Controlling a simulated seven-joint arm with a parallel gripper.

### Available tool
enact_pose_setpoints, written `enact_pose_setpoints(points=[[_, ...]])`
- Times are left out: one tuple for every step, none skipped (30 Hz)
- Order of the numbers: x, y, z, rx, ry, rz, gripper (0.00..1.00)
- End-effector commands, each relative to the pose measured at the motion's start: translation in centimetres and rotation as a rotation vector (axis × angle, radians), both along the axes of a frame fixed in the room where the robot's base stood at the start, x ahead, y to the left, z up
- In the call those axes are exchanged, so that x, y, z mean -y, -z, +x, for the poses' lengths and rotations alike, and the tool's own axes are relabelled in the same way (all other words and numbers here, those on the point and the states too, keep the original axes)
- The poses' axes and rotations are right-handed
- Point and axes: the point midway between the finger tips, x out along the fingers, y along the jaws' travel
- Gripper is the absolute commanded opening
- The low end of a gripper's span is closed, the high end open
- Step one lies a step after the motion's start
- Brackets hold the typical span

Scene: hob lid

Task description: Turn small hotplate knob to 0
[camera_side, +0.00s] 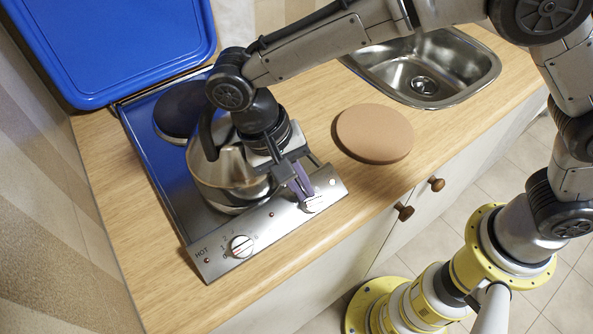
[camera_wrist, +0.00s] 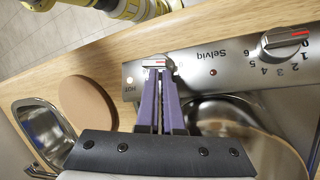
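One round hob knob (camera_side: 314,204) is at the right end of the steel control panel, directly under my gripper (camera_side: 304,194). In the wrist view the same knob (camera_wrist: 155,62) shows just beyond my purple fingertips (camera_wrist: 160,72), its red mark lying roughly sideways. The fingers are close together with a narrow gap. I cannot tell whether they hold the knob, and its scale is hidden. A second knob (camera_side: 242,246) at the panel's left end also shows in the wrist view (camera_wrist: 285,43), with its red mark towards 0. I cannot tell which knob serves the small hotplate.
A steel kettle (camera_side: 226,177) stands on the hob close behind my gripper. A dark bare hotplate (camera_side: 181,110) lies farther back. The blue lid (camera_side: 120,40) is raised. A round brown board (camera_side: 375,133) and a sink (camera_side: 430,70) are to the right.

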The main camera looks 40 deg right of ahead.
Motion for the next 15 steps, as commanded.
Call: enact_pose_setpoints(points=[[0.3,0.9,-1.2,-0.045,0.004,-0.028,0.0],[0.2,0.7,-1.1,-0.045,0.004,-0.028,0.0],[0.1,0.3,-1.0,-0.044,0.003,-0.028,0.0],[0.0,-0.1,-0.9,-0.043,0.002,-0.026,0.0],[-0.2,-0.5,-0.7,-0.041,0.002,-0.025,0.0],[-0.4,-1.2,-0.5,-0.038,0.002,-0.022,0.0],[-0.5,-1.8,-0.3,-0.036,0.002,-0.021,0.0],[-0.8,-2.4,0.0,-0.032,0.001,-0.018,0.0],[-1.1,-3.3,0.3,-0.027,0.002,-0.015,0.0],[-1.2,-4.0,0.5,-0.026,0.002,-0.014,0.0],[-1.4,-4.7,0.7,-0.023,0.001,-0.012,0.0],[-1.7,-5.5,1.1,-0.02,0.002,-0.01,0.0],[-1.9,-6.1,1.3,-0.019,0.002,-0.01,0.0],[-2.0,-6.8,1.5,-0.017,0.002,-0.008,0.0],[-2.2,-7.7,1.7,-0.014,0.001,-0.006,0.0]])
